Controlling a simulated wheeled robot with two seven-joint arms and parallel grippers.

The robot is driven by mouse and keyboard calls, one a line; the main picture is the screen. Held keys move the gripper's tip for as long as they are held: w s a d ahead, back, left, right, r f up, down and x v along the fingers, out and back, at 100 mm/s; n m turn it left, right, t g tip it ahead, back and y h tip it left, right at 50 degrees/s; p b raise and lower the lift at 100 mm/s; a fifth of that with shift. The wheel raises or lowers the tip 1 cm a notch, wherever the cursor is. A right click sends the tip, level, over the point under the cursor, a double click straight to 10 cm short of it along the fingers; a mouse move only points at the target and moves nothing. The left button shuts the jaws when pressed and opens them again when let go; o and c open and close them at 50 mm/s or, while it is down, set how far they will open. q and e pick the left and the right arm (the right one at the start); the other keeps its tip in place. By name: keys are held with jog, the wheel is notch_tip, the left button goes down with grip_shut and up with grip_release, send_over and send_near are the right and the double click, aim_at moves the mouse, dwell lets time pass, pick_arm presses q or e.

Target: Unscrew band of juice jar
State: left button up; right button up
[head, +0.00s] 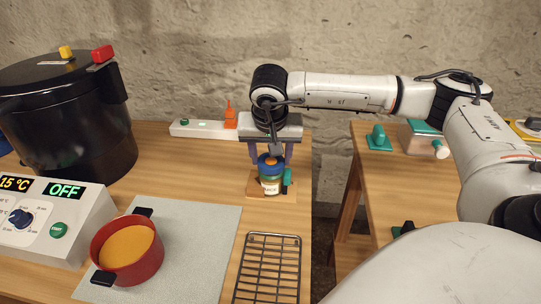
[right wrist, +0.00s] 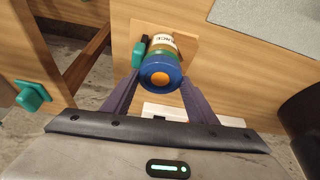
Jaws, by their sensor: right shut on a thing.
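The juice jar (head: 270,186) stands upright on a small wooden board (head: 254,190) near the table's right edge. Its label shows in the right wrist view (right wrist: 162,40). A blue band (head: 262,161) with an orange centre caps it; the band also shows in the right wrist view (right wrist: 147,79). My right gripper (head: 270,162) points down over the jar, its two purple fingers shut on the blue band from both sides. A teal clamp piece (head: 288,180) stands beside the jar. My left gripper is not in view.
A red pot (head: 127,250) of orange content sits on a grey mat (head: 195,240). A wire rack (head: 268,265) lies in front of the jar. A black canner (head: 65,115) and control box (head: 75,225) stand left. A gap separates the second table (head: 380,190).

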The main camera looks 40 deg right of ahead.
jog(key=n, duration=0.1)
jog(key=n+y, duration=0.1)
jog(key=n, duration=0.1)
jog(key=shift+s+d+n+t, duration=0.1)
jog(key=shift+s+n+t, duration=0.05)
jog(key=shift+n+t, duration=0.15)
jog(key=shift+n+y, duration=0.3)
jog(key=shift+n, duration=0.2)
jog(key=n+y, duration=0.1)
jog(key=n, duration=0.3)
jog(key=shift+d+n+t+y+p, duration=0.1)
jog(key=shift+n+t+y+p, duration=0.2)
jog(key=shift+y+p, duration=0.1)
jog(key=o, duration=1.2)
jog(key=shift+o, duration=0.2)
